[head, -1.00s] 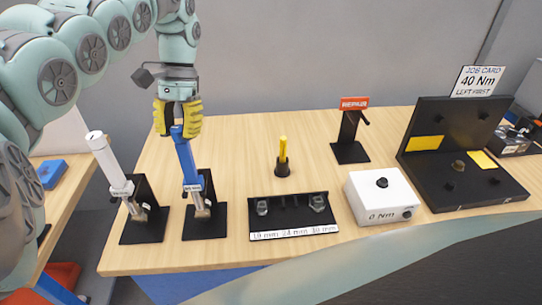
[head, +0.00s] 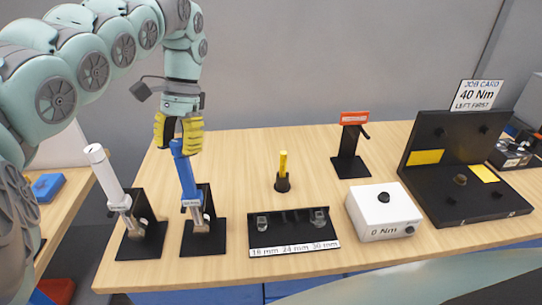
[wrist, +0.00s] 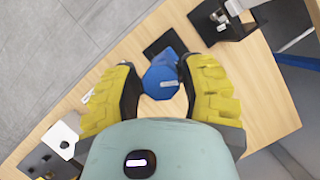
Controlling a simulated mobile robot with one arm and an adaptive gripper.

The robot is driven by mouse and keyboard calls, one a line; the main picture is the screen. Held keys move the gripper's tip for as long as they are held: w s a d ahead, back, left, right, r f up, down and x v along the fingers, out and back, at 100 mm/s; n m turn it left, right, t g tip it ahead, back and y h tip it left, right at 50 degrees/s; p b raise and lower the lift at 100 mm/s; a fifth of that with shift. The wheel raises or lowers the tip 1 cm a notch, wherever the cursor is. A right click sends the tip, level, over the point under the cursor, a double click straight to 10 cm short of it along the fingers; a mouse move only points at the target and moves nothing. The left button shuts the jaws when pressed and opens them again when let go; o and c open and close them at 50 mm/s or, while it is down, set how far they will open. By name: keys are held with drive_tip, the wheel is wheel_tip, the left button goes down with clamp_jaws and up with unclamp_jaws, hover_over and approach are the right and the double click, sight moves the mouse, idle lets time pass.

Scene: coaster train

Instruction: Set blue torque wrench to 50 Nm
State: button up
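The blue torque wrench (head: 185,175) stands handle-up, slightly tilted, in a black stand on the wooden table at the left. My gripper (head: 178,145) points down over its upper end, with a yellow finger on each side of the handle. In the wrist view the blue handle end (wrist: 161,82) sits between the dark finger pads, which appear to touch it, so my gripper (wrist: 160,80) looks shut on it. The wrench's lower end is still in the stand. Its scale setting is too small to read.
A white-handled wrench (head: 108,178) stands close on the left in a similar stand. To the right are a socket tray (head: 295,247), a yellow-handled tool (head: 283,165), a white box (head: 384,212) reading 0 Nm, a red-topped stand (head: 351,150) and a job card (head: 478,95) reading 40 Nm.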

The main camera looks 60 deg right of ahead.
drive_tip(key=o, duration=0.4)
